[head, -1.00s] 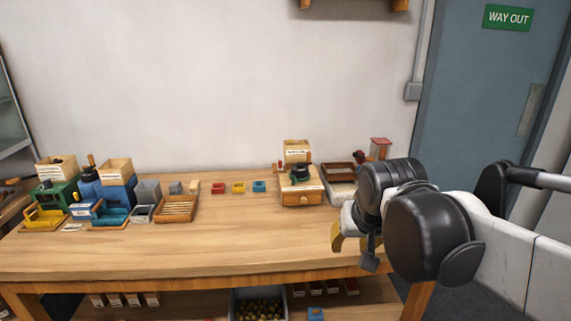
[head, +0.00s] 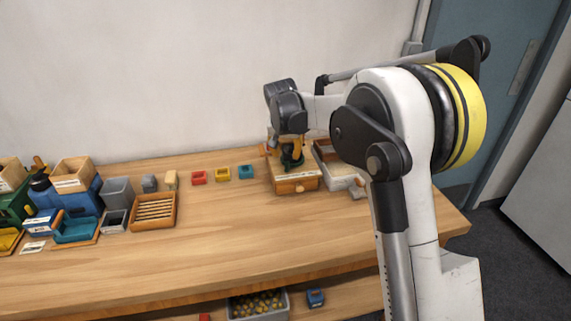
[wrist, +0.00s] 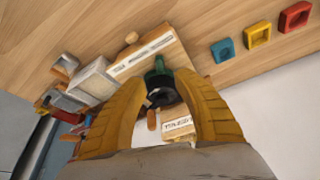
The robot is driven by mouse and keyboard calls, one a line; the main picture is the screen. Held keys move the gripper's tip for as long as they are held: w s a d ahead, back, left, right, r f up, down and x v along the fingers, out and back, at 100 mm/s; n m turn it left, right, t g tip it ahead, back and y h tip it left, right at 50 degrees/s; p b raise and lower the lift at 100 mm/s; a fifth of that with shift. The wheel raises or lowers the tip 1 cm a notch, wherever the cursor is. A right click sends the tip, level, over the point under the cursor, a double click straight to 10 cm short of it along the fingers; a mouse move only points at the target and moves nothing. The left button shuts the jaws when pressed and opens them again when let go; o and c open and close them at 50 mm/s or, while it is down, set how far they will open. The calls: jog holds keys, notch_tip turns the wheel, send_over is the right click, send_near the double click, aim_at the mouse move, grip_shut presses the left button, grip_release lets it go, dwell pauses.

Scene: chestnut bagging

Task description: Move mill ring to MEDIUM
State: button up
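The mill (head: 296,184) is a wooden box with a front drawer and knob at the back right of the table. In the wrist view its wooden base (wrist: 142,56) carries a dark green body (wrist: 159,72) with a black part (wrist: 161,97), which may be the mill ring; the setting marks cannot be read. My gripper (wrist: 156,75) is over the mill, its yellow fingers apart on either side of the green body. I see no clear contact. In the head view my wrist hides the mill's upper part.
Red (head: 199,177), yellow (head: 223,173) and blue (head: 246,171) square pieces lie left of the mill. A tray (head: 340,170) stands close on its right. A slatted wooden tray (head: 154,212) and several boxes are farther left. The table's front middle is clear.

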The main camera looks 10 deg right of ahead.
aim_at(287, 163)
jog(key=b+x, duration=0.2)
jog(key=x, duration=0.5)
jog(key=shift+w+f, duration=0.1)
grip_shut()
